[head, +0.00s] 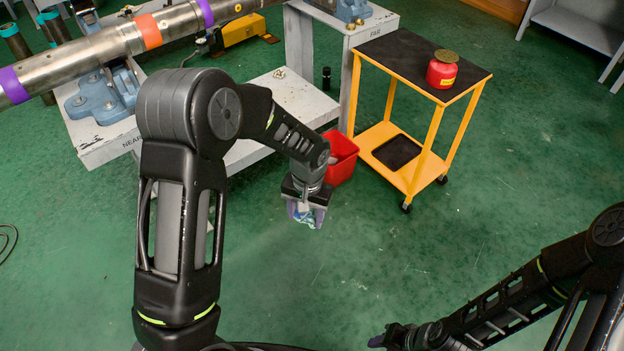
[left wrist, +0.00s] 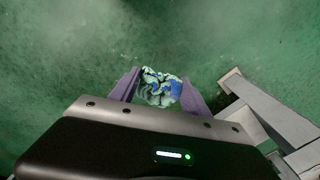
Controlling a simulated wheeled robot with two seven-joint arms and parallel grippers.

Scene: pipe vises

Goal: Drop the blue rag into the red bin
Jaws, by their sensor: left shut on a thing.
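The blue rag (head: 304,215) is a small crumpled cloth with blue and pale green patches. My left gripper (head: 307,214) is shut on it and holds it above the green floor, in front of the red bin. The rag also shows between the purple fingers in the left wrist view (left wrist: 161,88). The red bin (head: 343,158) stands on the floor between the grey bench and the yellow cart; my left wrist hides part of it. Something pale shows inside the bin. My right gripper (head: 388,341) is low at the bottom edge, small and partly seen.
A yellow cart (head: 432,140) with a black top stands right of the bin, carrying a red can (head: 441,70). Grey benches (head: 282,90) with blue vises (head: 100,97) hold a long steel pipe (head: 110,42) at upper left. The floor in front is clear.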

